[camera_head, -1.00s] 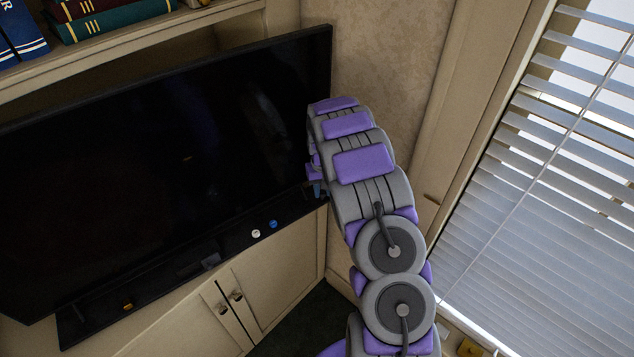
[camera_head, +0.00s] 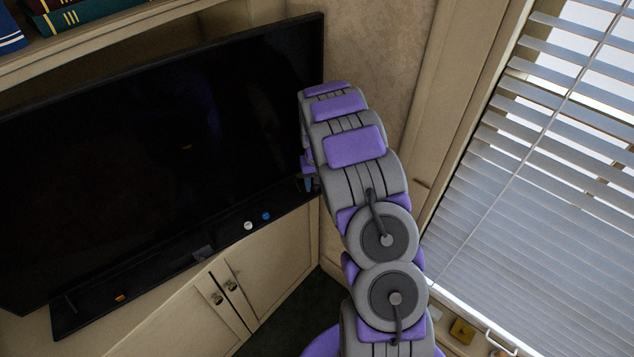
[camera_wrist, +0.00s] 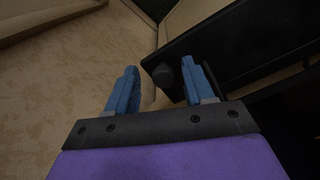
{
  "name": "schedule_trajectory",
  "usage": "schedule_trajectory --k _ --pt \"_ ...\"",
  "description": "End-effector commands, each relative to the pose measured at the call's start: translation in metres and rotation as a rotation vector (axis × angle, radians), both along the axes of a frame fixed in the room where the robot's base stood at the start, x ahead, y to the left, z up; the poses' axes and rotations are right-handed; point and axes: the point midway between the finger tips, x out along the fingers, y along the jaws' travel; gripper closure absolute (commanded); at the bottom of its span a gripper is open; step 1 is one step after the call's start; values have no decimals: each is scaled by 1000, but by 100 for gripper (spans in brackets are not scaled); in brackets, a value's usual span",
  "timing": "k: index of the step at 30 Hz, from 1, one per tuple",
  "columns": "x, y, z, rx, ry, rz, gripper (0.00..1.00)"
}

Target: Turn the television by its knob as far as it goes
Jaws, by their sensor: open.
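The television (camera_head: 150,150) is a wide black screen on the left of the head view, over a pale cabinet. Its dark edge (camera_wrist: 225,40) crosses the upper right of the wrist view. A dark, rounded knob (camera_wrist: 163,75) shows between the blue fingertips of my gripper (camera_wrist: 160,68), closer to the right finger. My gripper is open, with a clear gap on the knob's left; whether the right finger touches it I cannot tell. In the head view my arm hides the knob and most of my gripper; only a bit of blue finger shows beside the television's right edge.
The cabinet doors (camera_head: 268,265) are closed below the television. Small white (camera_head: 248,226) and blue (camera_head: 266,216) items sit on the black strip under the screen, with an orange one (camera_head: 119,297) further left. Books (camera_head: 75,14) lie on the shelf above. Window blinds (camera_head: 540,190) stand at right.

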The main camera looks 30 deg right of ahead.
Motion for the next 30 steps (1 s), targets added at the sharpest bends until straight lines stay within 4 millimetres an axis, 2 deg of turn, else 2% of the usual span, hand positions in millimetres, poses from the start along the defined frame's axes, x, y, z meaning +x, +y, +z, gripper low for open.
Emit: schedule_trajectory --k 5,10,24,30 --pt "0 0 2 -1 -2 0 47" --pt "2 0 19 -2 -8 0 47" --pt "3 -1 120 -1 -3 0 47" --pt "3 -1 154 0 -1 0 47"
